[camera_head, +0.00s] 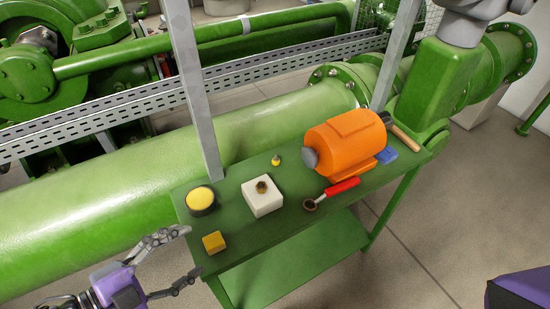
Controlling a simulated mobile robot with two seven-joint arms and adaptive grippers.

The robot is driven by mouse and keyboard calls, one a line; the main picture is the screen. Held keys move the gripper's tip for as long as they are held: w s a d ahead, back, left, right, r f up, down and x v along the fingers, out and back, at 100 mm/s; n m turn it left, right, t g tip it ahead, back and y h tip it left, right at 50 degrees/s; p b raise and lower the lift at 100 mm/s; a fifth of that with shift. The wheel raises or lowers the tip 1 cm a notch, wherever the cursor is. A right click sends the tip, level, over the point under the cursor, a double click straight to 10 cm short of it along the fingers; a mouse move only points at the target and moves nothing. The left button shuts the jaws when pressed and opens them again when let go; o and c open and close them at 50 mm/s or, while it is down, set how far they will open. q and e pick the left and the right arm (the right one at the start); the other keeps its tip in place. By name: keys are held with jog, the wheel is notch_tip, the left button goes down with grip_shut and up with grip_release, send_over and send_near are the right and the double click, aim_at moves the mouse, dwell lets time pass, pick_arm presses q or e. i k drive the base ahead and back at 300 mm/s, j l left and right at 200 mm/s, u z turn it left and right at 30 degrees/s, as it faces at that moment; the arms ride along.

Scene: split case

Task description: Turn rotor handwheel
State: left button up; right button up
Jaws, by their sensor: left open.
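An orange motor-like machine (342,142) lies on the green table (262,228), toward its right side. A grey knob (309,160) sticks out of its left end; I cannot tell whether this is the rotor handwheel. My left gripper (192,251) is open and empty at the table's left front corner, close to a yellow block (214,242). It is well apart from the orange machine. The machine's far side is hidden. My right gripper is out of view.
On the table are a round yellow-topped black piece (200,199), a white block (262,198) with a brown top piece, a small yellow item (276,160), a red-handled tool (338,189) and a blue item (387,155). Grey posts (200,100) and a large green pipe (90,220) stand behind.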

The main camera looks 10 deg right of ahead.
aim_at(308, 156)
jog(key=i+l, duration=0.2)
jog(key=l, duration=0.2)
jog(key=i+l, duration=0.15)
jog(key=l, duration=0.25)
jog(key=i+l, duration=0.2)
jog(key=l, duration=0.2)
